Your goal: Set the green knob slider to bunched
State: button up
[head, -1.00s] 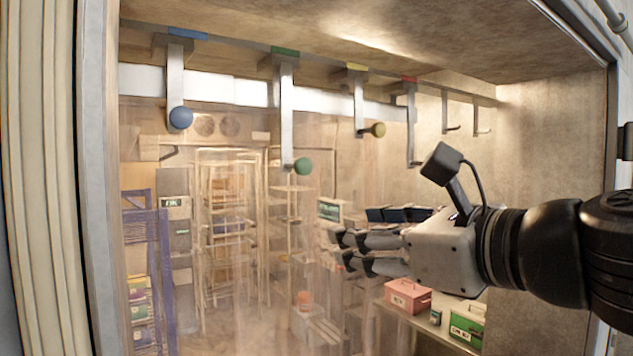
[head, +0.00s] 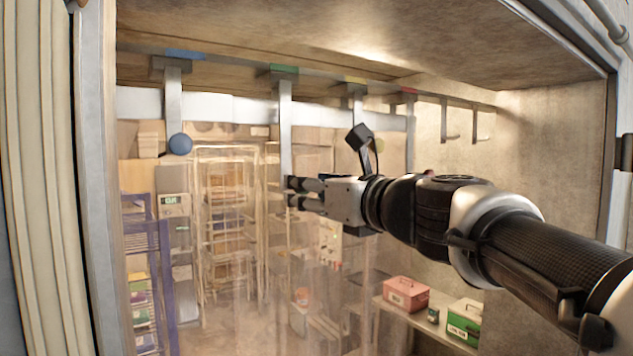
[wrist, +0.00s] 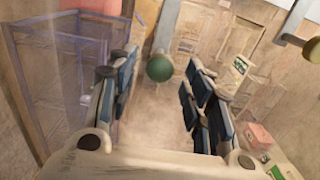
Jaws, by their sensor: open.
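The green knob (wrist: 160,68) is in the wrist view, centred between my open finger pads at the end of its grey hanger. In the head view, my gripper hides the knob, while its grey hanger (head: 285,125) comes down from the rail below a green tag (head: 284,69). My gripper (head: 291,192) is open, level, and pointing left at the hanger's lower end. The pads appear on either side of the knob in the wrist view, but I cannot tell whether it is within their reach. No contact is visible.
The blue knob (head: 180,144) hangs to the left. The yellow knob (wrist: 312,50) is at the right in the wrist view. Clear curtain strips hang below the rail. A red box (head: 406,292) and green box (head: 465,320) stand on a shelf at lower right.

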jog(key=shift+x, duration=1.65)
jog(key=shift+c, duration=0.6)
grip_shut()
